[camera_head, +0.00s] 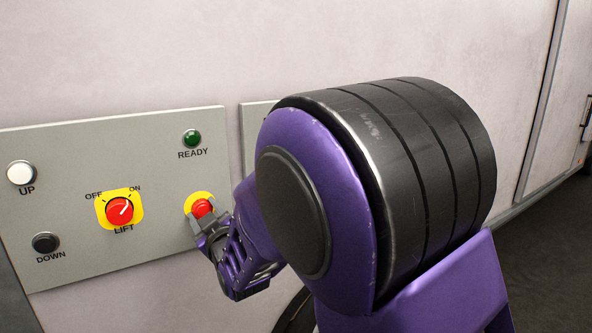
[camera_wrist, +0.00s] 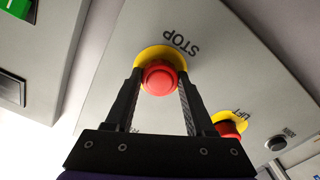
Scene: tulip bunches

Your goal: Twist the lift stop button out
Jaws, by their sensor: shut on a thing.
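The lift stop button is a red mushroom head (camera_head: 201,207) on a yellow round plate, on the right part of the grey control panel (camera_head: 75,160). In the wrist view the red button (camera_wrist: 160,78) sits between my two black fingers, below the upside-down word STOP. My gripper (camera_head: 207,222) reaches it from the lower right and is shut on its sides. In the head view the fingers hide the button's lower part and any label under it.
Left of the stop button is the red LIFT switch (camera_head: 120,210) on a yellow plate, its pointer towards ON. The green READY lamp (camera_head: 192,138) is above. White UP (camera_head: 20,172) and black DOWN (camera_head: 45,243) buttons are at the far left. My arm covers a second panel (camera_head: 254,118).

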